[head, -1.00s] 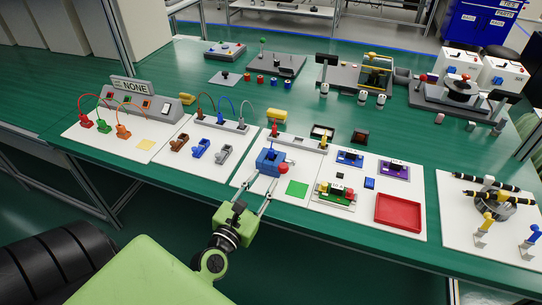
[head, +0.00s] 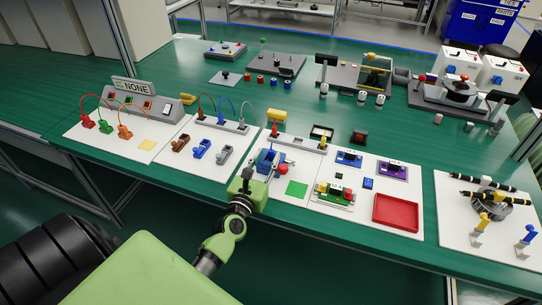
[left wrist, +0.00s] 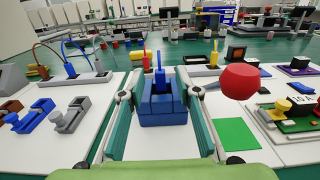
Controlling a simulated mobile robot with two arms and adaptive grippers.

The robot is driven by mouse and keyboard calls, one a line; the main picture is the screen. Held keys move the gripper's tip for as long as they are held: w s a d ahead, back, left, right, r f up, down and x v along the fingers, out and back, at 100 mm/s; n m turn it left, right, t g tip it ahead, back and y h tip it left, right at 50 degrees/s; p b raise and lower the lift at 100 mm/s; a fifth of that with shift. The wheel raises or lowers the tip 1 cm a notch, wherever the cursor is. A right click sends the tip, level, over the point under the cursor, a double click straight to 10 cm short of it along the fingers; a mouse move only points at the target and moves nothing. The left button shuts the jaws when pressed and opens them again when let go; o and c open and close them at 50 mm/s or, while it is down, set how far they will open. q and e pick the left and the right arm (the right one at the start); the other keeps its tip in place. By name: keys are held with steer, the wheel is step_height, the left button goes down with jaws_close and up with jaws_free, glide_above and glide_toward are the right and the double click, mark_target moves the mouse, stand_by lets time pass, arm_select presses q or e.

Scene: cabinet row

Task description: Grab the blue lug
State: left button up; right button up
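A small blue lug-shaped piece (head: 202,148) lies on a white board between a brown one (head: 181,143) and a grey one (head: 223,154). It also shows at the left of the left wrist view (left wrist: 39,115). A stepped blue block (left wrist: 163,105) with a thin upright blue piece (left wrist: 160,62) stands on another board, with a red ball (left wrist: 240,81) at its right. My left gripper (left wrist: 162,84) is open, its fingers spread on either side of this block; contact is not clear. In the head view the left gripper (head: 262,168) partly covers the block. My right gripper is out of view.
A green square (head: 297,188) and a red tray (head: 397,212) lie to the right of the gripper. The green table's front edge runs below my left gripper.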

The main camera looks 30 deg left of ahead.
mark_target(270, 153)
arm_select(q)
steer(key=x, duration=0.4)
steer(key=shift+f, duration=0.3)
jaws_close()
steer(key=shift+r+p, duration=0.15)
steer(key=shift+p, duration=0.15)
